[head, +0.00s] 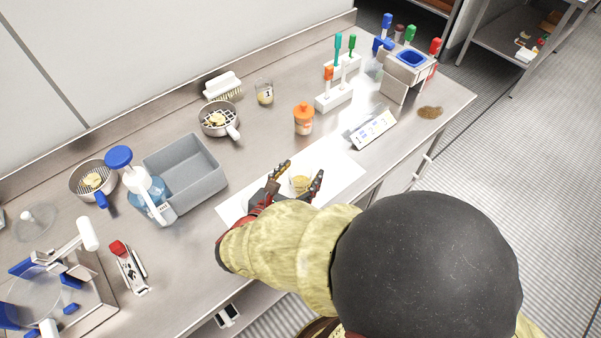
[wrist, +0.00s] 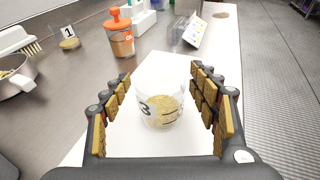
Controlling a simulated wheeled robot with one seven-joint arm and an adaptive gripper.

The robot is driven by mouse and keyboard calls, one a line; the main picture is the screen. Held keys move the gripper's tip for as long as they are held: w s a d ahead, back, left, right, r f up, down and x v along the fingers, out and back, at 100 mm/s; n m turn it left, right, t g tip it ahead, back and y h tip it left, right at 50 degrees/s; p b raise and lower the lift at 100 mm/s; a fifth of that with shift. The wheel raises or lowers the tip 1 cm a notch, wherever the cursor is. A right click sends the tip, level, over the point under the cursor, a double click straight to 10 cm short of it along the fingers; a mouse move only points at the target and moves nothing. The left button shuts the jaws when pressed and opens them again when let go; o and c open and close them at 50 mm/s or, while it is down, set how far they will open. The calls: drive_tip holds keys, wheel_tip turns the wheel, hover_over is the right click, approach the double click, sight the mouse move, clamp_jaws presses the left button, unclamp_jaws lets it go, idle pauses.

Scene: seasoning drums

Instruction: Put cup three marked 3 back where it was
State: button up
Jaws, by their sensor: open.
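Cup three (wrist: 160,106), a clear cup marked 3 with tan grains inside, stands upright on a white sheet (wrist: 150,70). It also shows in the head view (head: 300,182), partly hidden by my gripper. My gripper (wrist: 163,100) is open, with one finger on each side of the cup. In the head view my gripper (head: 298,180) reaches over the white sheet (head: 235,207). I see gaps between the cup and the fingers in the wrist view, so it does not look gripped.
A cup marked 1 (head: 265,93) stands at the back near a brush (head: 222,86) and a strainer pan (head: 218,118). An orange-lidded jar (head: 303,119) stands beyond the sheet. A grey bin (head: 186,172) and a blue-topped bottle (head: 145,190) stand left. A label stand (head: 371,130) is right.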

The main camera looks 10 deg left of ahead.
drive_tip(key=shift+s+d+f, duration=0.1)
drive_tip(key=shift+d+f, duration=0.05)
drive_tip(key=shift+f, duration=0.15)
drive_tip(key=shift+r, duration=0.2)
drive_tip(key=p+v, duration=0.4)
drive_tip(key=v, duration=0.8)
drive_tip(key=shift+r, duration=0.25)
